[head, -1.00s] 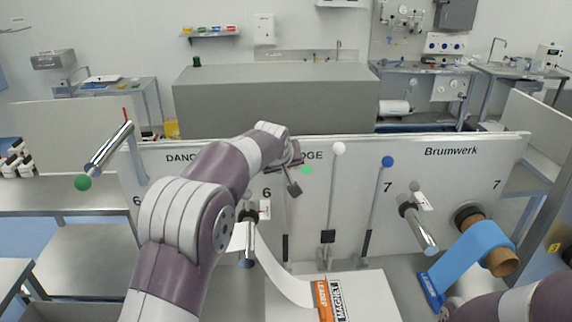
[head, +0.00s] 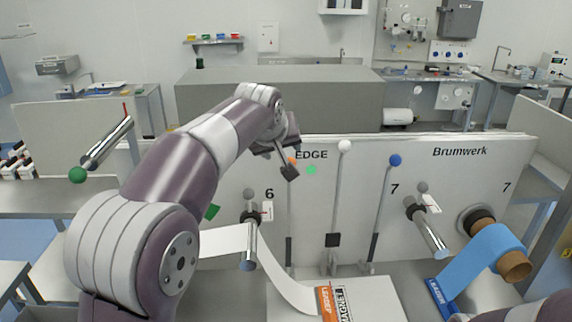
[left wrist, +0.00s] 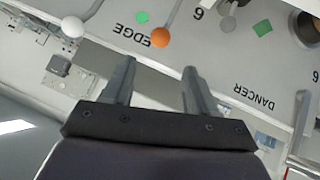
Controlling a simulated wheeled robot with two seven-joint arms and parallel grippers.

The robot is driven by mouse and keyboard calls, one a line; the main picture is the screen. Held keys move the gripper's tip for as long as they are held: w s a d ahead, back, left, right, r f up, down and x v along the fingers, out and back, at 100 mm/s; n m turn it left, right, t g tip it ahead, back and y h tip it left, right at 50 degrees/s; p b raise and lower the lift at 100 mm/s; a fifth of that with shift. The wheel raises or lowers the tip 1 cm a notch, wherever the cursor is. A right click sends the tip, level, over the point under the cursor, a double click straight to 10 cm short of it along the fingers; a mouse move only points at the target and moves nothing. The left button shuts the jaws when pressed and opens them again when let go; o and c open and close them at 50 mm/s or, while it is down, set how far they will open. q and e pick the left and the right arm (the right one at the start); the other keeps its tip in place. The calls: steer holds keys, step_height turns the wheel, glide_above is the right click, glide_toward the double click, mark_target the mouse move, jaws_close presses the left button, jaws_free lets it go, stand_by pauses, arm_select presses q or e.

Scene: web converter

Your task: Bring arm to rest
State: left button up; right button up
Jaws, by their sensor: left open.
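My left arm (head: 180,190) comes in from the left in the head view and reaches up over the machine panel. Its gripper (head: 287,165) hangs in front of the panel, left of the EDGE label. In the left wrist view the left gripper (left wrist: 158,85) has its two fingers apart with nothing between them. An orange knob (left wrist: 160,37) shows just beyond the fingertips; I cannot tell if there is contact.
The white panel (head: 470,180) carries a white-knobbed lever (head: 344,147), a blue-knobbed lever (head: 394,160) and metal rollers (head: 428,230). A blue roll (head: 487,255) sits at right. A white web (head: 285,285) runs down to a table.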

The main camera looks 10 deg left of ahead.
arm_select(q)
steer(key=shift+v, duration=0.9)
steer(key=s+f+m+g, duration=0.1)
steer(key=s+f, duration=0.2)
steer(key=f, duration=0.3)
steer(key=s+a+f+m+g+b, duration=0.1)
steer(key=s+f+m, duration=0.1)
steer(key=f, duration=0.4)
steer(key=s+f+m+g, duration=0.1)
steer(key=s+f, duration=0.2)
steer(key=f, duration=0.3)
steer(key=s+a+f+g+b, duration=0.1)
steer(key=s+a+f+g, duration=0.1)
steer(key=s+f, duration=0.5)
steer(key=s+a+f+g, duration=0.2)
steer(key=s+f, duration=0.5)
steer(key=s, duration=0.7)
steer(key=shift+s+f+g+b, duration=0.3)
steer(key=shift+f+g+b, duration=0.1)
steer(key=shift+g, duration=0.1)
